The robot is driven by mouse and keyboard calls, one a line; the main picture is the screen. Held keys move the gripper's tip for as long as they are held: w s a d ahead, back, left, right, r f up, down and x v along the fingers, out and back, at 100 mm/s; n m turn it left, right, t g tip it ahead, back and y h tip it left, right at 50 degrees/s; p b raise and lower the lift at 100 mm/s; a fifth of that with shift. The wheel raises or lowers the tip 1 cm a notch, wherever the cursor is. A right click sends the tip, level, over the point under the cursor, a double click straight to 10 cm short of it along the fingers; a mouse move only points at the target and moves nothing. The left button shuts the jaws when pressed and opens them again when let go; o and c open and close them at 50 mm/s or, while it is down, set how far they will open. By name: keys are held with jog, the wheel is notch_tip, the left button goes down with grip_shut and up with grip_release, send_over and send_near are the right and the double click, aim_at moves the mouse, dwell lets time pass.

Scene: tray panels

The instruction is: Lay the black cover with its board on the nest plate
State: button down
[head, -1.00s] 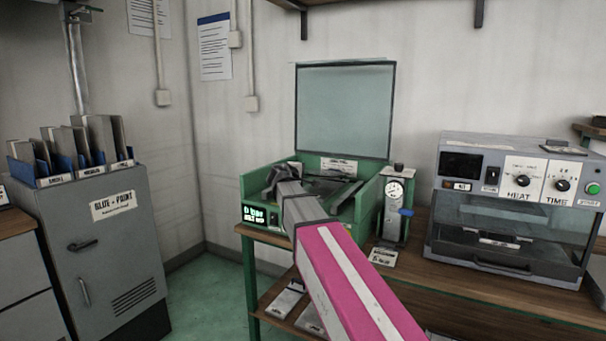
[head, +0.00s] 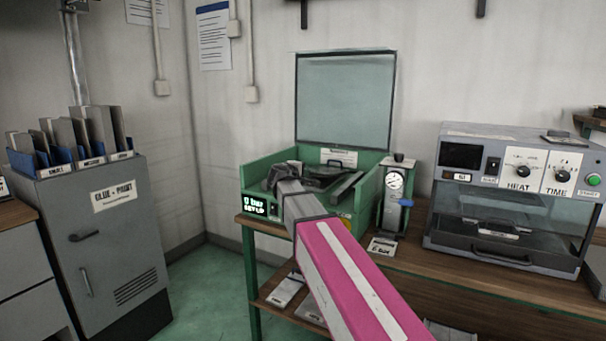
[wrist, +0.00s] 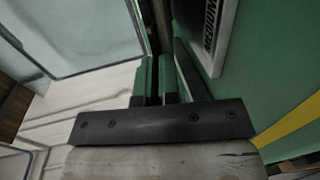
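A green press (head: 355,215) stands on the bench with its clear lid (head: 345,100) raised. My gripper (head: 284,173) is inside the press at its left part. A dark flat thing (head: 325,171), possibly the black cover, shows in the press just right of my gripper; I cannot tell whether they touch. The board and the nest plate cannot be made out. In the wrist view, my green-tipped fingers (wrist: 158,82) are close together beside a green wall with a label (wrist: 205,35). Whether they hold anything is unclear.
A pressure gauge unit (head: 396,190) stands right of the press. A heater box (head: 510,215) with HEAT and TIME knobs fills the right bench. A grey cabinet (head: 105,240) with panels in blue holders stands left. The floor between cabinet and bench is clear.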

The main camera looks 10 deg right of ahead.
jog(key=shift+f, duration=0.25)
dwell(0.3)
jog(key=c, duration=1.2)
grip_release()
jog(key=shift+c, duration=0.2)
jog(key=v, duration=1)
jog(key=shift+s+a, duration=0.3)
